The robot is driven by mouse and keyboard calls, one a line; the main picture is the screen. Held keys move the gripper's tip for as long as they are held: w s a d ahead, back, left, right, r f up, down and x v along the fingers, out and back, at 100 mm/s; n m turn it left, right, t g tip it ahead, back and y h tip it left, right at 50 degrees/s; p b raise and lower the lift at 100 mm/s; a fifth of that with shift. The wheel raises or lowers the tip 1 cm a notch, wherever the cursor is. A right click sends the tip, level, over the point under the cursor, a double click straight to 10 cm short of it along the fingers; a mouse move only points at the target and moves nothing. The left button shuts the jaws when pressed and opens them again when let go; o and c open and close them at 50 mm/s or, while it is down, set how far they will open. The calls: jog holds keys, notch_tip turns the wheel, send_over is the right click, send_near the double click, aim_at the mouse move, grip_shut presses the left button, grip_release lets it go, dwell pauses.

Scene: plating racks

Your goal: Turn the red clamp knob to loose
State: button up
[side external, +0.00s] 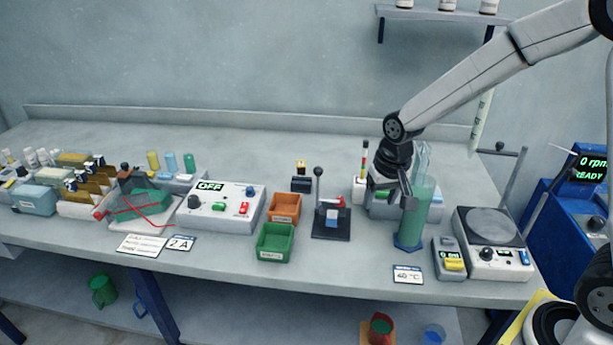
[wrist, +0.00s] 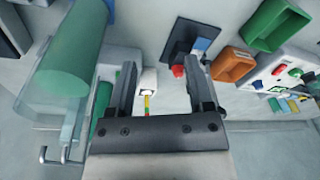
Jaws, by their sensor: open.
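The red clamp knob (side external: 340,200) sits on a small stand with a black base (side external: 331,234), a ball-topped upright lever and a blue-and-white block. In the wrist view the red knob (wrist: 179,71) shows just inside the right fingertip. I cannot tell its turn setting. My gripper (side external: 394,196) is to the right of the stand in the side view, beside the tall green cylinder. In the wrist view my gripper (wrist: 160,72) has its fingers apart with nothing held between them. The knob appears beyond the fingertips, not touched.
The tall green cylinder (side external: 415,215) stands close by my gripper and shows large in the wrist view (wrist: 72,48). Orange (side external: 284,207) and green (side external: 275,242) bins are left of the stand. A control box reading OFF (side external: 222,212) is farther left. The bench behind is mostly clear.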

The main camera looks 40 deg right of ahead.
aim_at(340, 198)
jog(key=w+d+g, duration=0.1)
jog(key=w, duration=0.3)
jog(key=w+d+m+g+y, duration=0.1)
jog(key=w, duration=0.4)
jog(key=w+f+g, duration=0.1)
jog(key=w, duration=0.4)
jog(key=shift+w+d+m+g, duration=0.15)
jog(key=shift+d+m+g, duration=0.15)
jog(key=shift+d+g, duration=0.1)
jog(key=shift+w+d+f+g+y, duration=0.2)
jog(key=shift+w+g, duration=0.05)
jog(key=shift+w, duration=0.2)
jog(key=shift+w+d+f+g+y, duration=0.2)
jog(key=shift+w+d+f+g, duration=0.1)
jog(key=shift+w, duration=0.2)
jog(key=shift+w+d+f+g+y, duration=0.15)
jog(key=shift+w+g+y, duration=0.1)
jog(key=shift+w, duration=0.2)
jog(key=shift+f, duration=0.1)
jog(key=shift+x, duration=3.8)
grip_shut()
